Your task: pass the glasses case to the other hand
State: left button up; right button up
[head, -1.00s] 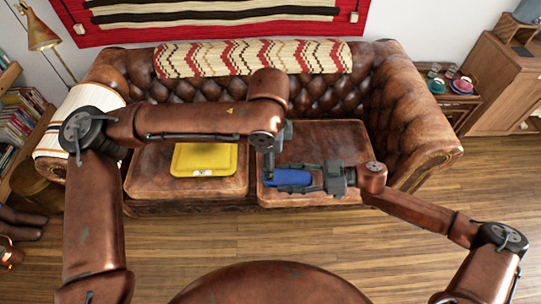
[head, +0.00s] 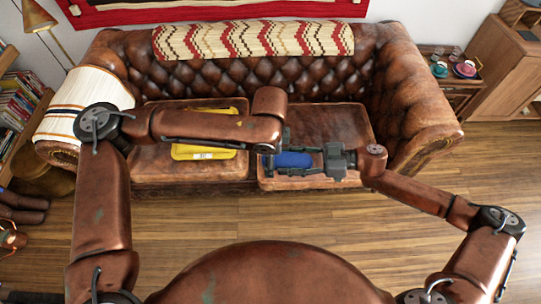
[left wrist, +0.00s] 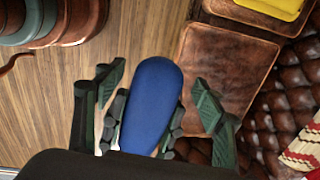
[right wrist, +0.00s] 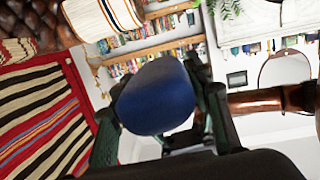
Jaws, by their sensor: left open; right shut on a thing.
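The blue glasses case (head: 293,160) is held in the air in front of the sofa's right seat. My right gripper (head: 284,160) comes from the right and is shut on it. In the right wrist view the case (right wrist: 156,97) sits between the fingers. My left gripper (head: 285,138) is at the case and partly hidden by its own arm in the head view. In the left wrist view its open fingers (left wrist: 158,75) stand on both sides of the case (left wrist: 152,100), with a gap at the right finger. My right gripper's fingers also show close along the case there.
A brown leather sofa (head: 350,115) stands behind, with a zigzag runner (head: 255,41) on its back. A yellow tray (head: 213,153) lies on its left seat, partly behind my left arm. A side table with cups (head: 464,69) is at the right. Wooden floor (head: 330,215) is clear in front.

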pick_arm(q)
jog(key=shift+c, duration=0.7)
jog(key=c, duration=1.1)
jog(key=shift+c, duration=0.3)
pick_arm(e)
jog(key=o, duration=1.3)
